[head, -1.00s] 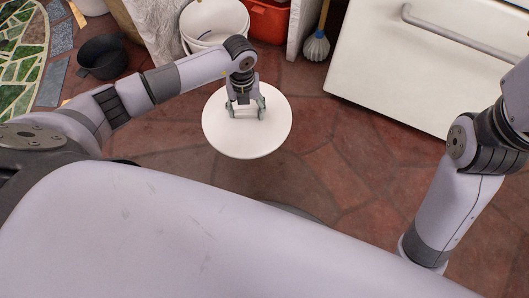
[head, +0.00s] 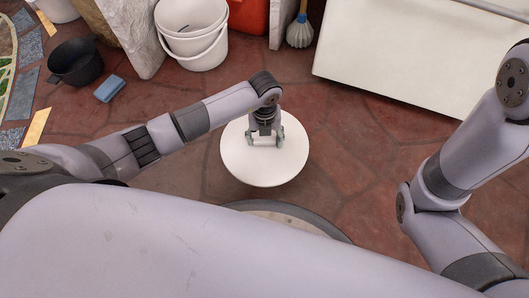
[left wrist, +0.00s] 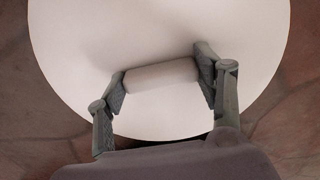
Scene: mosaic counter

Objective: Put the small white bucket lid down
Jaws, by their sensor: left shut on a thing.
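The small white bucket lid (head: 262,172) is a round white disc, held roughly level in front of my body in the head view. My left gripper (head: 265,141) is above it, shut on its handle. In the left wrist view the lid (left wrist: 160,30) fills most of the picture, and the fingers of my left gripper (left wrist: 161,78) press on both ends of a short white cylindrical handle (left wrist: 160,76). Whether the lid touches the floor cannot be told. Of my right arm only links show at the right; its gripper is out of view.
White buckets (head: 195,50) stand at the back, beside a red container (head: 248,15) and a brush (head: 300,30). A black pot (head: 76,62) and a blue sponge (head: 109,89) lie at the left. A white cabinet (head: 400,55) stands at the back right. The tiled floor (head: 350,140) around the lid is clear.

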